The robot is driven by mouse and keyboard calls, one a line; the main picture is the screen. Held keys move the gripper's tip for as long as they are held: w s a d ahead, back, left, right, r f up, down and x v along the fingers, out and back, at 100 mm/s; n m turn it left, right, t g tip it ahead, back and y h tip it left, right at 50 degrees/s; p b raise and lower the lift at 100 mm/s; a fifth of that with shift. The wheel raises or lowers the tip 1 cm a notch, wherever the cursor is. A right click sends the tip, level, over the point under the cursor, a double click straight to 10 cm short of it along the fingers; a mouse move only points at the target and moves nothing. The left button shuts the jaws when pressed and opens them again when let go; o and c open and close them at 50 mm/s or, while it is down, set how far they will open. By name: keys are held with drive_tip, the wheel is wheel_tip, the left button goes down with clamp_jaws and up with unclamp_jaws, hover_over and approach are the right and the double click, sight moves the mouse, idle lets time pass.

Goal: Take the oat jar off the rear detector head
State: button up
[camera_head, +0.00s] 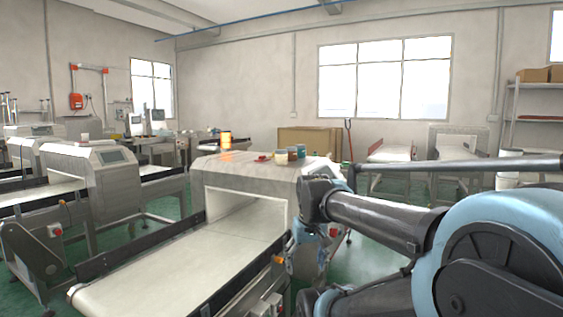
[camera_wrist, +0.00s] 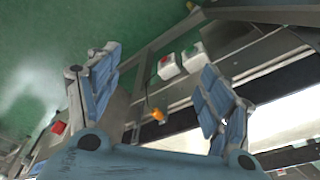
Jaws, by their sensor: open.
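The nearest detector head (camera_head: 245,183) is a grey metal tunnel over a white belt. On its top stand a pale-yellow jar (camera_head: 280,157), a brown jar (camera_head: 292,153) and a teal-grey jar (camera_head: 301,152), close together. Another detector head (camera_head: 112,178) stands farther left with a small pale item (camera_head: 82,137) on top. No label is readable, so I cannot tell which is the oat jar. My gripper (camera_wrist: 158,95) is open and empty in the wrist view, its blue-padded fingers wide apart. It hangs beside the conveyor's right side, below the jars.
A small red object (camera_head: 262,158) lies beside the jars, and a lit orange beacon (camera_head: 225,140) rises behind them. A control box with a red button (camera_wrist: 166,66) and an orange knob (camera_wrist: 158,115) line the conveyor frame. Green floor (camera_wrist: 60,40) is open beside it.

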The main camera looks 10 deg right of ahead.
drive_tip(key=w+r+n, duration=0.2)
drive_tip(key=w+r, duration=2.1)
drive_tip(key=r, duration=0.2)
wheel_tip(320, 180, up, 15)
drive_tip(key=n+t+y, duration=0.2)
hover_over(281, 154)
drive_tip(key=s+d, duration=0.3)
drive_tip(key=x, duration=1.7)
drive_tip(key=shift+s+d, duration=0.1)
drive_tip(key=shift+d, duration=0.2)
drive_tip(key=c, duration=1.2)
